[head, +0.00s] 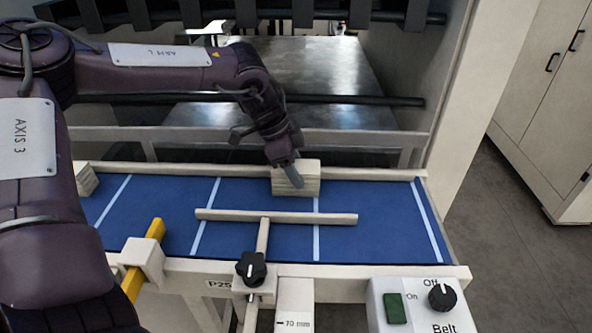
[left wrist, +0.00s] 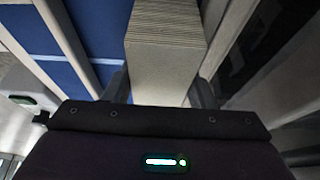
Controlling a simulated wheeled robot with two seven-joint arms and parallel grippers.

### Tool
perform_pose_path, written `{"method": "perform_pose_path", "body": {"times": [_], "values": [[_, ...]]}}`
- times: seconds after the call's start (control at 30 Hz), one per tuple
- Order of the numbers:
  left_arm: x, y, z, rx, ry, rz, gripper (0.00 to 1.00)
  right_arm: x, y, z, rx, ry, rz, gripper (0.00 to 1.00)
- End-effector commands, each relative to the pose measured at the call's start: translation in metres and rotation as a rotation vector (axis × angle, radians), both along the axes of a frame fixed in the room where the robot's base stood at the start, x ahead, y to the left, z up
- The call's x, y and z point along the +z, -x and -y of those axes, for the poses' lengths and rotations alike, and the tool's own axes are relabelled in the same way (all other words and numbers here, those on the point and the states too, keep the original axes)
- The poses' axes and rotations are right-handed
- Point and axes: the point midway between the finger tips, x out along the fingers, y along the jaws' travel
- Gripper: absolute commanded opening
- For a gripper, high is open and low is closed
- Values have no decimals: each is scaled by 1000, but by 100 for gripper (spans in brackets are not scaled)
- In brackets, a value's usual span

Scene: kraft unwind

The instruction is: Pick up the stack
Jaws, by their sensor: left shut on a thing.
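A cream, layered stack (head: 304,179) sits at the far edge of the blue belt (head: 260,235), right of the middle. A second pale stack (head: 86,179) sits at the belt's left end, partly hidden by my left arm. My right gripper is not in view.
A cream T-shaped guide bar (head: 275,216) lies across the belt, just in front of the stack. A yellow bar (head: 143,260) stands at the near left edge. The belt control box (head: 420,305) is at the near right. The belt's right end is clear.

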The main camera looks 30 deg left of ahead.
Motion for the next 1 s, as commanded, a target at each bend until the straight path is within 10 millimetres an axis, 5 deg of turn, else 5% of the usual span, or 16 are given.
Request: {"method": "perform_pose_path", "body": {"times": [0.13,0.27,0.7,1.0], "values": [[9,0,0,0,1,1,24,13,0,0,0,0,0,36],[26,-2,0,-1,-1,8,24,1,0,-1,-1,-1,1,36],[149,-1,0,1,-4,7,24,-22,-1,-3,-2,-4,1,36],[197,0,0,1,-2,1,24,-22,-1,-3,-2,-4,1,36]]}}
